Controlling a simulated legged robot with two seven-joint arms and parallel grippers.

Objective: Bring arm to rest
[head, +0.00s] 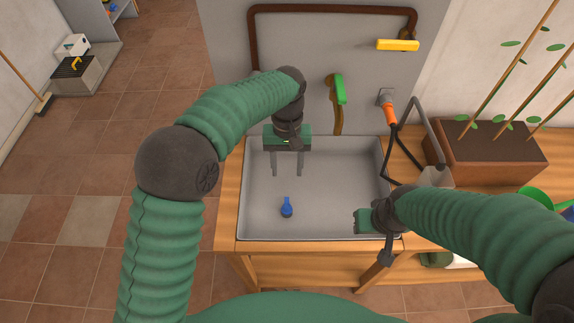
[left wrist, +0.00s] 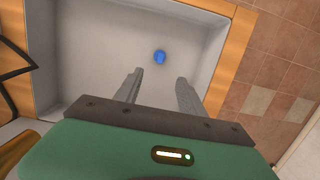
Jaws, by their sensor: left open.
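My left arm comes in from the left and bends over the grey sink tray (head: 340,215). My left gripper (head: 286,172) is open and empty above the back left part of the tray, its two fingers pointing down. In the left wrist view the open fingers (left wrist: 158,90) show apart, with nothing between them. My right arm comes in from the right, and its gripper (head: 366,222) is over the tray's right front edge; its fingers cannot be made out clearly. A small blue object (head: 287,208) lies in the tray in front of the left gripper, and it also shows in the left wrist view (left wrist: 159,57).
A grey panel behind the tray carries a brown pipe (head: 330,9), a yellow handle (head: 398,45) and a green-handled part (head: 340,90). An orange-ended hose (head: 390,112) hangs at right. A brown planter (head: 490,152) stands on the wooden bench. Tiled floor is open at left.

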